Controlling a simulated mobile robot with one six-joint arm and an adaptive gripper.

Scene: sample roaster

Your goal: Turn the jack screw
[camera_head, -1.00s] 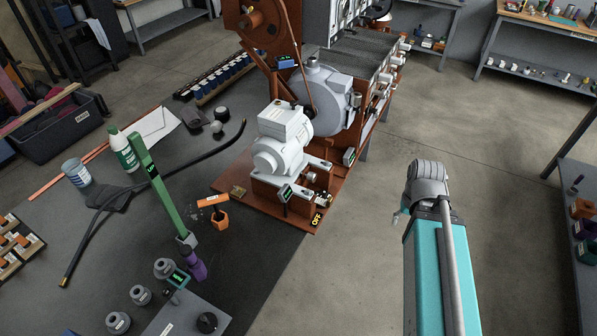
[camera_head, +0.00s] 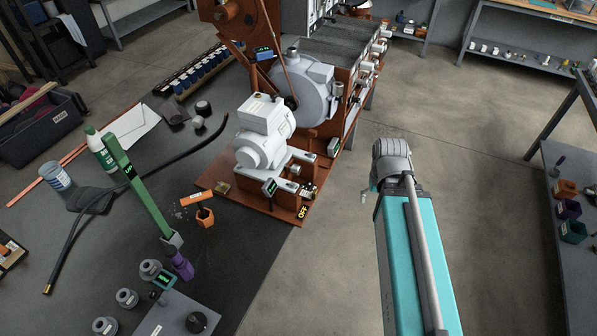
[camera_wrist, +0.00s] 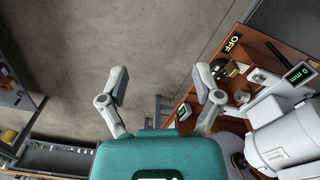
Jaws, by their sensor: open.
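The motor (camera_head: 265,128) stands on a rust-red base plate (camera_head: 240,205), and it also shows at the right of the wrist view (camera_wrist: 285,130). Small metal fittings (camera_head: 308,190) sit at the plate's near right corner, by a yellow OFF label (camera_head: 303,212). I cannot tell for sure which of them is the jack screw. In the wrist view the fittings (camera_wrist: 218,70) lie just beyond my right fingertip. My gripper (camera_wrist: 160,78) is open and empty, with bare floor between its fingers. In the head view my arm hides most of it.
A small display (camera_wrist: 300,73) by the motor reads 0 mm. Open floor lies right of the plate.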

